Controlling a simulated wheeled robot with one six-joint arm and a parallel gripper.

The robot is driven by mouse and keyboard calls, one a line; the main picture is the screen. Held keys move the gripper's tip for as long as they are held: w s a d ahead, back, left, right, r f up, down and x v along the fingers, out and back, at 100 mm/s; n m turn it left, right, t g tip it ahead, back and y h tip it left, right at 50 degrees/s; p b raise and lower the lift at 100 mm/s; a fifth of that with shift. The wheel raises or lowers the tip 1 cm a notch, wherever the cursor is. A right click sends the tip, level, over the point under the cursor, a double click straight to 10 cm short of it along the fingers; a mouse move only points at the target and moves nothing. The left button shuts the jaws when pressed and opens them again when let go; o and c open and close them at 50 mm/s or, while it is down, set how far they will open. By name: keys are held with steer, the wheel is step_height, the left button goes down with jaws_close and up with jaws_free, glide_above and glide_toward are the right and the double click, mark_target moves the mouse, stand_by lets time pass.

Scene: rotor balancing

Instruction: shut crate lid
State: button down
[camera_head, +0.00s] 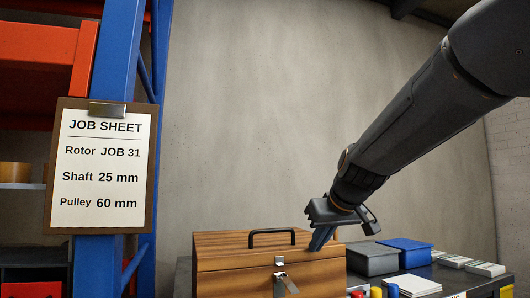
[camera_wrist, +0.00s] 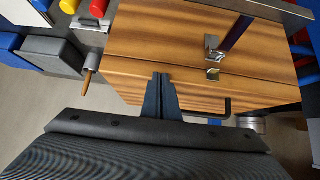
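The crate is a wooden box (camera_head: 225,280) with a black handle (camera_head: 272,238) on its lid (camera_head: 215,240). The lid is down over the box, and a thin seam runs along the front; I cannot tell whether it is fully seated. A metal latch (camera_head: 279,262) sits at the front middle, with a hasp piece hanging out at a slant below it. The latch also shows in the wrist view (camera_wrist: 212,45). My gripper (camera_head: 317,243) points down at the lid's right part, its fingers (camera_wrist: 161,78) together and empty. Contact with the lid is unclear.
Right of the crate, a grey bin (camera_head: 372,259) and a blue bin (camera_head: 405,246) stand on the bench, with red, yellow and blue capped items (camera_head: 376,292) in front. A job sheet clipboard (camera_head: 101,165) hangs on the blue rack post at left.

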steer(key=shift+s+f+g, duration=0.15)
steer(key=shift+s+f, duration=0.05)
steer(key=shift+f, duration=0.5)
steer(key=shift+s+f+g, duration=0.15)
steer(key=shift+f, duration=0.55)
step_height(320, 180, up, 7)
steer(key=p, duration=0.4)
steer(key=s+d+f+b, duration=0.2)
steer(key=s+d+f, duration=0.2)
steer(key=s, duration=0.4)
steer(key=s+d+f+m+g+h, duration=0.25)
steer(key=s+f+g, duration=0.45)
steer(key=s+f, duration=1.7)
steer(key=d+r+m+g+p, duration=0.1)
steer(key=d+r+p, duration=0.3)
steer(key=p, duration=0.9)
steer(key=shift+s+d+r+m+h, duration=0.4)
steer(key=shift+d+m, duration=0.25)
steer(key=shift+d, duration=0.25)
steer(key=shift+s+d+f, duration=0.1)
